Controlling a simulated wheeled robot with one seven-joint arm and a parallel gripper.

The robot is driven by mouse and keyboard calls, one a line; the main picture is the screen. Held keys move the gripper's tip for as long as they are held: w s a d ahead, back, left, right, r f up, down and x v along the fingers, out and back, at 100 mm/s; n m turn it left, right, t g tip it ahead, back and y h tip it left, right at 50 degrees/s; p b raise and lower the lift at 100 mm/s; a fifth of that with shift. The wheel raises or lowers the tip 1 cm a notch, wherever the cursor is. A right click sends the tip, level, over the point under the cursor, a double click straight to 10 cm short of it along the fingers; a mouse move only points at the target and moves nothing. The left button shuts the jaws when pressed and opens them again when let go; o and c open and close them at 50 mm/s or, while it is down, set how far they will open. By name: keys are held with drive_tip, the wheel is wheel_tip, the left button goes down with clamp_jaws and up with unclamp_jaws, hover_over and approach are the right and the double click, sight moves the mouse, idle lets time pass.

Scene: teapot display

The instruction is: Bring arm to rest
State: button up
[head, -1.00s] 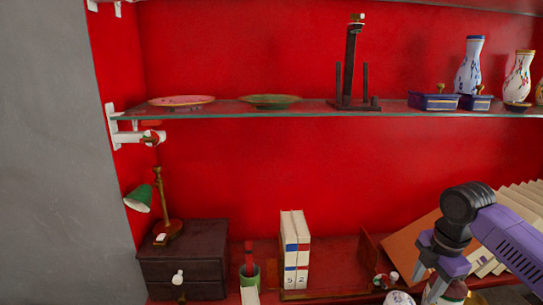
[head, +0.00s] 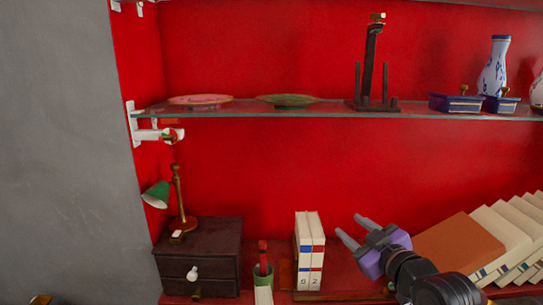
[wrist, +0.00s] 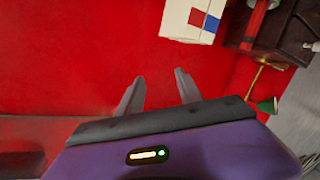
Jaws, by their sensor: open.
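My gripper (head: 352,230) is purple with grey fingers. In the head view it is at the lower right, pointing up and left, with its fingers apart and nothing between them. It is just right of two white upright binders (head: 309,245) with red and blue marks. In the wrist view the two fingers of my gripper (wrist: 158,92) stand apart against the red back wall (wrist: 60,60). One binder (wrist: 193,20) shows at the top of that view.
A dark drawer box (head: 200,260) with a green lamp (head: 157,194) stands at the left. Leaning books (head: 505,238) are at the right. A glass shelf (head: 300,112) above holds plates, a dark stand, blue boxes and vases.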

drive_tip(key=s+f+m+h, duration=0.1)
drive_tip(key=s+f+m, duration=0.2)
drive_tip(key=s, duration=1.4)
drive_tip(key=s+f+m+h, duration=0.2)
drive_tip(key=s+f, duration=0.4)
drive_tip(key=s, duration=1.2)
drive_tip(key=s+f+m+h, duration=0.2)
drive_tip(key=s+f+m, duration=0.1)
drive_tip(key=s, duration=1.5)
drive_tip(key=shift+s+d+f+m+g, duration=0.2)
drive_tip(key=shift+d+f+m+g, duration=0.15)
drive_tip(key=shift+f, duration=0.3)
